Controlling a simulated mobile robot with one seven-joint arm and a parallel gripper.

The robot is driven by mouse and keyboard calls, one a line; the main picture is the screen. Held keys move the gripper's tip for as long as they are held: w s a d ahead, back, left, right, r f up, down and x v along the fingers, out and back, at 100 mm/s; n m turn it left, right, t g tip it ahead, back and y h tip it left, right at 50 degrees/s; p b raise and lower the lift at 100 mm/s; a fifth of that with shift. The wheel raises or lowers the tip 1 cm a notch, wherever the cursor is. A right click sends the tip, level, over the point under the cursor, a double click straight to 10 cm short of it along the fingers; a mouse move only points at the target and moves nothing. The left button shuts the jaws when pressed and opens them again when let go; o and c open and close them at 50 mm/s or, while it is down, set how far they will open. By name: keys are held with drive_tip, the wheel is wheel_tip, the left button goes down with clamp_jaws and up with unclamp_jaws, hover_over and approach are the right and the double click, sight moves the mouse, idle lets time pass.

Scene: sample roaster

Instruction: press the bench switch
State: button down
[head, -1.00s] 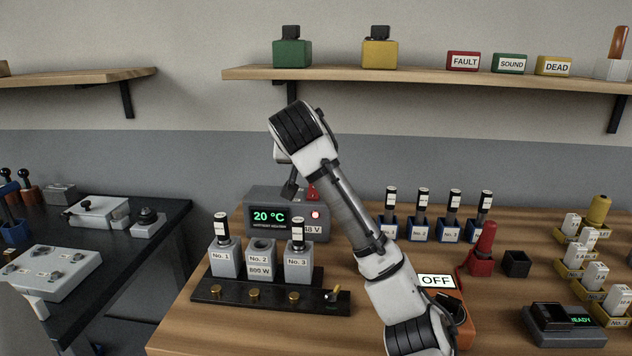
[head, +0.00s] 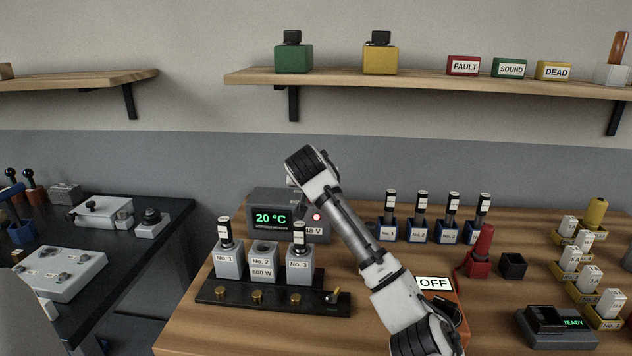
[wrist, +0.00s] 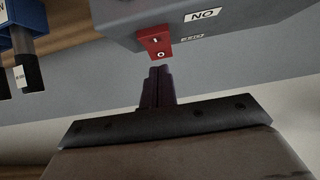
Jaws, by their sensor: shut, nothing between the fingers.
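A red rocker switch (wrist: 155,43), marked with a line and a ring, sits on a grey box (wrist: 215,22) in the wrist view. My gripper (wrist: 158,71) is shut and empty. Its fingertips point at the switch from just below in that view; I cannot tell whether they touch it. In the head view the grey box with the 20 °C display (head: 270,217) stands at the back of the wooden bench, with my wrist above it. My arm hides the switch and the fingertips there.
Numbered grey holders (head: 229,264) stand on a black strip in front of the box. Blue holders (head: 419,232) stand to its right. An orange device with an OFF sign (head: 433,284) is partly behind my arm. A shelf (head: 430,85) hangs above.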

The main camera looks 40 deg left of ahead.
drive_tip(key=shift+w+a+f, duration=0.1)
drive_tip(key=shift+f, duration=0.5)
drive_tip(key=shift+r+p, duration=0.1)
drive_tip(key=shift+p, duration=0.2)
drive_tip(key=shift+r+p, duration=0.1)
drive_tip(key=shift+p, duration=0.4)
drive_tip(key=shift+w+a+g+p, duration=0.1)
drive_tip(key=shift+g+p, duration=0.4)
drive_tip(key=shift+p, duration=0.2)
drive_tip(key=shift+w+f+h, duration=0.1)
drive_tip(key=shift+f+h, duration=0.2)
drive_tip(key=shift+f, duration=0.2)
drive_tip(key=shift+w+r, duration=0.1)
drive_tip(key=shift+r, duration=0.05)
drive_tip(key=shift+w+a+r, duration=0.1)
drive_tip(key=shift+w+a, duration=0.05)
drive_tip(key=shift+w+a+p, duration=0.25)
drive_tip(key=shift+w+p, duration=0.15)
drive_tip(key=shift+p, duration=0.2)
